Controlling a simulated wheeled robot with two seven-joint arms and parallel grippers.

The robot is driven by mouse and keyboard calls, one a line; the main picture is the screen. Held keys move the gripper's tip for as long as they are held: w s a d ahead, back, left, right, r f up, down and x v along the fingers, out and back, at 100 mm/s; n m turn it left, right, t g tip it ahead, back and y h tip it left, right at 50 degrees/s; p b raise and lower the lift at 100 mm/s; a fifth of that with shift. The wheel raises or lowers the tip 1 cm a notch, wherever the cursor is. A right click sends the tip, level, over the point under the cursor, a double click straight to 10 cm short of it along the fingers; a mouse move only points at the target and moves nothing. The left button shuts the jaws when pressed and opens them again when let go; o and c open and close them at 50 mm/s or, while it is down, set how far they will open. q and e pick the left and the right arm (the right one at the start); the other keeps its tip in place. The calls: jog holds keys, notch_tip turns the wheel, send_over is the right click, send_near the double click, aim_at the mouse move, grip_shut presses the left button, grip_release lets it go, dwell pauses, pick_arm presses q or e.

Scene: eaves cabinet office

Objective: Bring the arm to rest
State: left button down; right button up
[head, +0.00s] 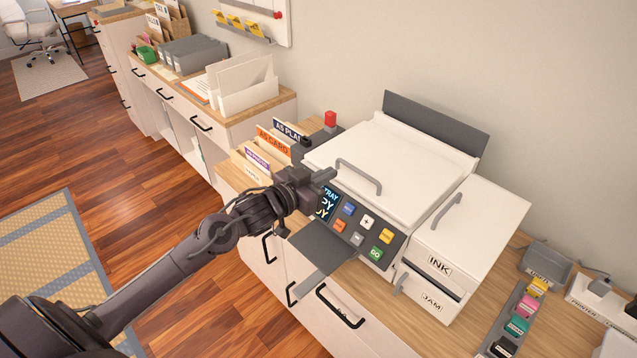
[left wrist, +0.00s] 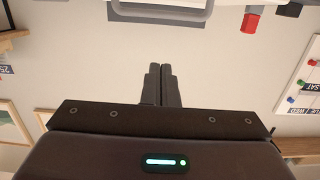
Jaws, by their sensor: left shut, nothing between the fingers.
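My left gripper (head: 322,176) is at the front left of the white copier (head: 375,150), in front of its panel's left part and partly hiding the small screen (head: 326,204). In the left wrist view its two dark fingers (left wrist: 161,85) are together with nothing between them. I cannot tell from the head view whether it touches the copier. My left arm reaches in from the lower left. My right gripper is not in view.
A grey tray (head: 323,247) juts out below the copier's panel. Upright file dividers (head: 270,150) stand left of the copier. Coloured ink cartridges (head: 517,326) sit at the right on the wooden counter (head: 385,322). Open floor (head: 140,185) lies to the left.

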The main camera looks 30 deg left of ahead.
pick_arm(q)
jog(key=s+d+f+n+g+y, duration=0.15)
jog(key=s+f+g, duration=0.25)
jog(key=s, duration=0.5)
jog(key=s+d+f+g+y, duration=0.2)
jog(key=s+f+g, duration=0.15)
jog(key=s, duration=0.55)
jog(key=s+d+f+n+g+y, duration=0.1)
jog(key=s+d+f+g+y, duration=0.15)
jog(key=s+g, duration=0.45)
jog(key=s+f+t+b, duration=0.1)
jog(key=s+f+b, duration=0.15)
jog(key=f, duration=2.75)
jog(key=s+a+f, duration=0.2)
jog(key=s+f, duration=0.8)
jog(key=s+a+f+g, duration=0.1)
jog(key=s+a+f, duration=0.1)
jog(key=s+f, duration=0.9)
jog(key=shift+s+m, duration=0.25)
jog(key=shift+m, duration=0.2)
